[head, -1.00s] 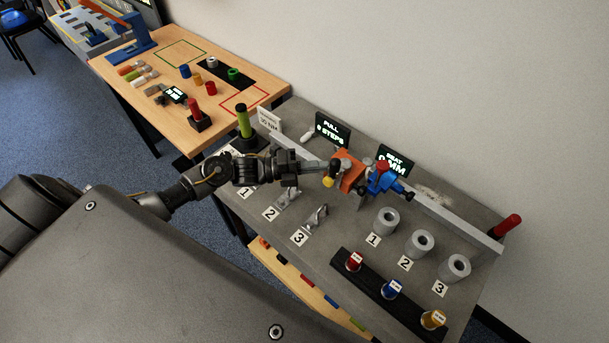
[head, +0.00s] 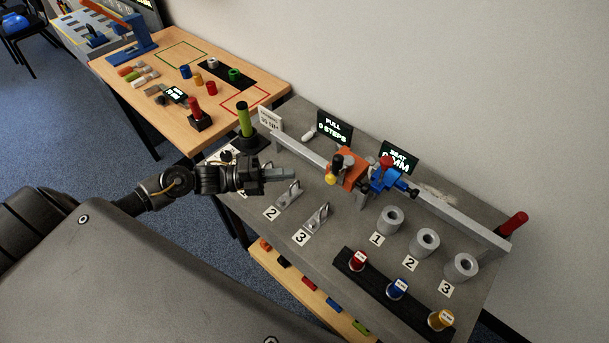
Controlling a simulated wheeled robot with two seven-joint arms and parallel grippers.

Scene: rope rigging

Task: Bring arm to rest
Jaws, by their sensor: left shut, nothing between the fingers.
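My left gripper (head: 278,174) is shut and empty. My left arm (head: 170,187) comes in from the left edge and is bent low across the bench's left side. The orange block (head: 348,172) and the blue clamp (head: 388,178) sit on the long rail (head: 450,213), to the right of the gripper and apart from it. My right gripper does not show.
Grey cylinders (head: 390,219) labelled 1 to 3 stand at the right. A black strip (head: 372,280) holds red, blue and yellow pieces in front. A green post (head: 244,120) stands behind the gripper. A wooden table (head: 180,90) with several small parts is at the back left.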

